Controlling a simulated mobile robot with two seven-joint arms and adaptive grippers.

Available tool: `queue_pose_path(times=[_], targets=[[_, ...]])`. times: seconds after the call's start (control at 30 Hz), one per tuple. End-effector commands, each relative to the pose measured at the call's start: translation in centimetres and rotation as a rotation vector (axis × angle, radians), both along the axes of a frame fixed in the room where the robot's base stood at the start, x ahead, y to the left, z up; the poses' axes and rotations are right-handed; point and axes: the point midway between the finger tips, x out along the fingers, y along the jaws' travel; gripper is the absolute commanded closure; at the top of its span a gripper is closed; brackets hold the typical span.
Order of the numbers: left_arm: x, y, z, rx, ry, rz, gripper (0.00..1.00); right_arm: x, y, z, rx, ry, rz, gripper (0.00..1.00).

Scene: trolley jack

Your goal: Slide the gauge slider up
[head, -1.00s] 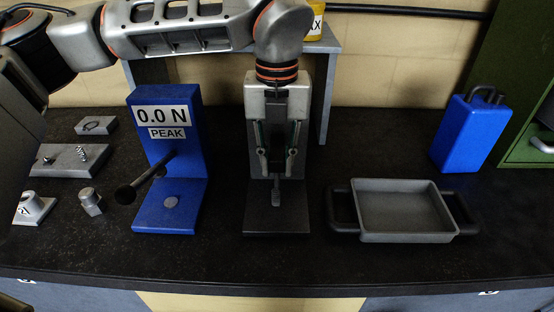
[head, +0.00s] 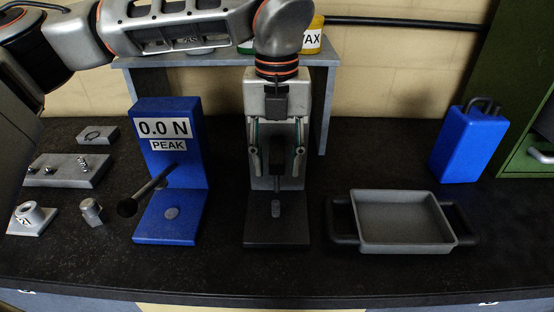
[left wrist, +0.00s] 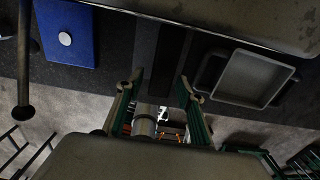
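A grey upright stand (head: 275,184) with a dark base (head: 276,232) stands mid-bench, mostly hidden behind my left gripper. A small grey peg-like part (head: 275,208) shows low on it, below the fingers; I cannot tell whether this is the slider. My left gripper (head: 278,172) hangs in front of the stand, pointing down, fingers apart with nothing seen between them. It also shows open in the left wrist view (left wrist: 160,80), with the dark strip of the stand (left wrist: 163,50) beyond. A blue force gauge (head: 168,130) reading 0.0 N PEAK stands to the left. My right gripper is not in view.
A grey tray (head: 355,230) with black handles lies to the right. A blue can (head: 466,145) stands near a green cabinet (head: 510,85). Small metal parts (head: 68,172) lie at left. A black-knobbed lever (head: 128,207) juts from the blue gauge. A shelf (head: 325,75) stands behind.

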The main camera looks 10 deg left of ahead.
Motion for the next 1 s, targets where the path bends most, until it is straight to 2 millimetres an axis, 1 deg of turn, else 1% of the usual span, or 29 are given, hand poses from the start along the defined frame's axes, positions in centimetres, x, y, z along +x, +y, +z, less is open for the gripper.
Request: queue_pose_path(times=[0.13, 0.23, 0.5, 0.6, 0.7, 0.83, 1.0], targets=[[0.0, 0.0, 0.7, 0.000, -0.001, 0.000, 0.62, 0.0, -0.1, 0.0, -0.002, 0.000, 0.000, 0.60], [0.0, 0.0, 2.0, 0.000, -0.003, 0.000, 0.62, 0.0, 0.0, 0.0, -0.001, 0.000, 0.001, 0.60], [0.0, 0.0, 7.6, -0.001, -0.004, 0.002, 0.62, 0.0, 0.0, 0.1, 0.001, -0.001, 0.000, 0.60], [0.1, 0.0, 9.3, 0.000, -0.004, 0.002, 0.62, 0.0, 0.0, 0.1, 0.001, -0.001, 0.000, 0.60], [0.0, 0.0, 10.7, 0.000, -0.003, 0.001, 0.62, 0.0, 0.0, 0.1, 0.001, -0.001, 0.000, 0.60], [0.0, 0.0, 11.7, 0.000, -0.001, 0.001, 0.62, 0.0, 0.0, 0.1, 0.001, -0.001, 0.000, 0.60], [0.0, 0.1, 12.1, 0.000, 0.000, 0.001, 0.62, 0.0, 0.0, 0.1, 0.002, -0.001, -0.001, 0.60]])
